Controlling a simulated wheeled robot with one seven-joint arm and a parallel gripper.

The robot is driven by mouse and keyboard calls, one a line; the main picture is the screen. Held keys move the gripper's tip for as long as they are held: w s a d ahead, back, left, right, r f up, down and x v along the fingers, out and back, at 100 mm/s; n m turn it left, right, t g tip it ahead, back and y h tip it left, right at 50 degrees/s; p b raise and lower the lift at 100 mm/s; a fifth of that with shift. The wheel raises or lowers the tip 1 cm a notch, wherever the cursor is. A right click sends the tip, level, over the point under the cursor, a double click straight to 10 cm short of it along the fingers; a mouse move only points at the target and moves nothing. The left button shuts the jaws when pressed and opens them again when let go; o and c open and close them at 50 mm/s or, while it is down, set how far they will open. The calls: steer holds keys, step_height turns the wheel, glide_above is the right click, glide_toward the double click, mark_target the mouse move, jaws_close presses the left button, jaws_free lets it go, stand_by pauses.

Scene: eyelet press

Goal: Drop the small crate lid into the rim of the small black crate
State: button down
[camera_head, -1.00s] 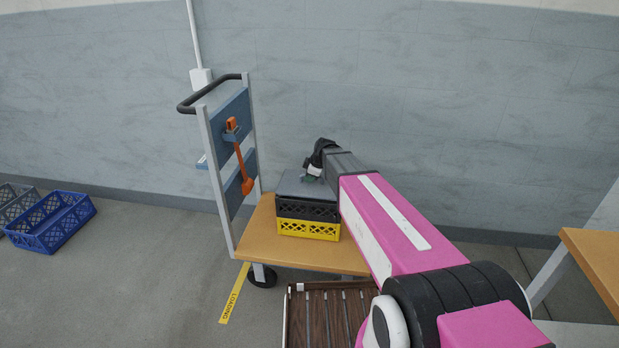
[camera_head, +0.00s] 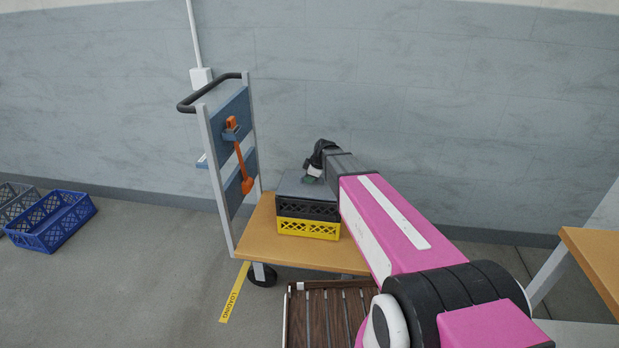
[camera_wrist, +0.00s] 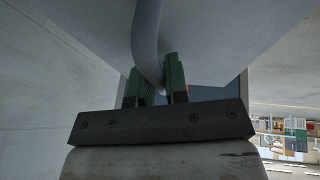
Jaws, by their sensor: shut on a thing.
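The small crate lid (camera_head: 300,184) is a flat grey plate on top of the small black crate (camera_head: 307,209) in the head view. The black crate sits on a yellow crate (camera_head: 309,230) on the cart's wooden deck. My gripper (camera_head: 312,176) is over the lid. In the wrist view, the green fingers of my gripper (camera_wrist: 158,82) are shut on a grey curved handle (camera_wrist: 147,45), with the lid's broad grey surface (camera_wrist: 215,35) filling much of the view. Whether the lid is seated inside the rim or just above it, I cannot tell.
The cart has a blue panel (camera_head: 231,131) with an orange tool (camera_head: 242,165) hanging at its left end. Blue (camera_head: 52,222) and grey crates stand on the floor at far left. A wooden table (camera_head: 593,262) is at right. A wall is close behind the cart.

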steer(key=shift+f, duration=0.35)
steer(key=c, duration=1.1)
jaws_free()
steer(key=shift+o, duration=0.2)
steer(key=shift+r, duration=0.1)
steer(key=shift+r, duration=3.4)
steer(key=s+d+f+m+g+h, duration=0.1)
steer(key=s+d+f+m, duration=0.1)
steer(key=s+d+m, duration=0.3)
steer(key=s+d+f+m+g+h, duration=0.1)
steer(key=s+d+m, duration=0.4)
steer(key=s, duration=0.8)
steer(key=s+d+f+m+g+h, duration=0.1)
steer(key=s+d+f+m, duration=0.3)
steer(key=s, duration=0.5)
steer(key=shift+d+m+h, duration=0.5)
steer(key=shift+d+m, duration=0.5)
steer(key=shift+m, duration=0.1)
